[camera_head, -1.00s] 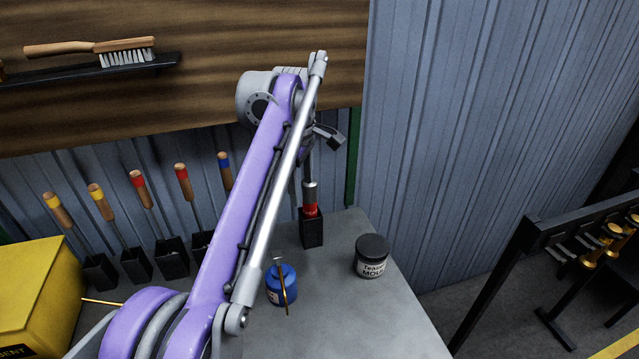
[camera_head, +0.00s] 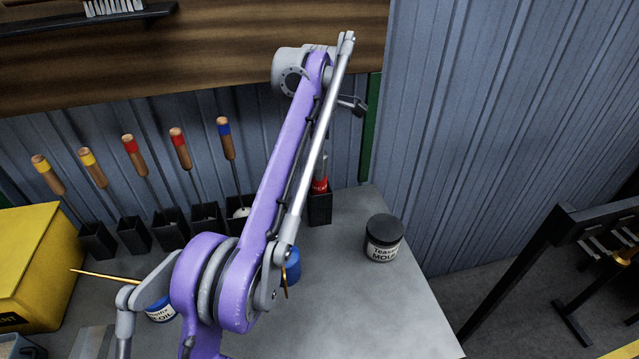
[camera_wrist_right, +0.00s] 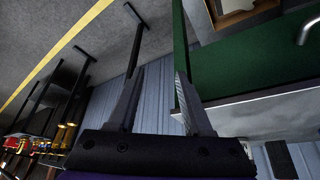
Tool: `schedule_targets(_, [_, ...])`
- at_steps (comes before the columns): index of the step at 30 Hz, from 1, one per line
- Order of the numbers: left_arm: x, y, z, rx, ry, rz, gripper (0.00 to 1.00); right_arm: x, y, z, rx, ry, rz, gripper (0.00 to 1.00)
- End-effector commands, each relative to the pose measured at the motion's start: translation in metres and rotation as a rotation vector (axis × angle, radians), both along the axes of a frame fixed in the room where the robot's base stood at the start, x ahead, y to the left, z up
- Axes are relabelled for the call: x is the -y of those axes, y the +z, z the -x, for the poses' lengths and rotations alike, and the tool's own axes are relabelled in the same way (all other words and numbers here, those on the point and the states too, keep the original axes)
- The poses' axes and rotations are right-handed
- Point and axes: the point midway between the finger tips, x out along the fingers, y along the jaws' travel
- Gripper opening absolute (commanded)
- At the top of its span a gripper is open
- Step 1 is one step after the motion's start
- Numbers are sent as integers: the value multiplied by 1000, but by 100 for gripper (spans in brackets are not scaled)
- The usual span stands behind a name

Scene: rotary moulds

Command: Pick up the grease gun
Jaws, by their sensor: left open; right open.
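The grease gun (camera_head: 319,185), red with a grey metal upper part, stands upright in a black square holder (camera_head: 320,208) at the back right of the grey bench. My purple left arm crosses in front of it and hides much of its upper part. My left gripper (camera_head: 324,145) is open, mostly hidden behind the arm, just above or around the gun's upper part; I cannot tell whether it touches. My right gripper (camera_wrist_right: 157,95) is open and empty in the right wrist view, away from the gun.
A dark-lidded jar (camera_head: 383,238) stands right of the holder. A blue pot (camera_head: 292,266) is partly behind my arm. Several wooden-handled tools stand in black holders along the wall. A yellow box (camera_head: 35,265) is at left. A black rack (camera_head: 540,240) stands right.

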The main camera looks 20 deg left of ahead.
Motion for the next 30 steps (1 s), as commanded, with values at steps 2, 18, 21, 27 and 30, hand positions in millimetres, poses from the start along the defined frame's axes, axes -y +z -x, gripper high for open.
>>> schedule_targets(2, [-1,-16,3,-1,0,0,81,0,-9,2,-4,0,0,50])
schedule_targets(18, [0,-30,2,0,-1,0,58,0,-11,3,-5,0,0,50])
schedule_targets(21, [0,-30,2,0,-1,0,40,0,-11,3,-5,0,0,50])
schedule_targets(27, [0,-30,2,0,-1,0,4,0,-11,3,-5,0,0,50])
schedule_targets(30, [0,-30,2,0,-1,0,0,0,-11,3,-5,0,0,50])
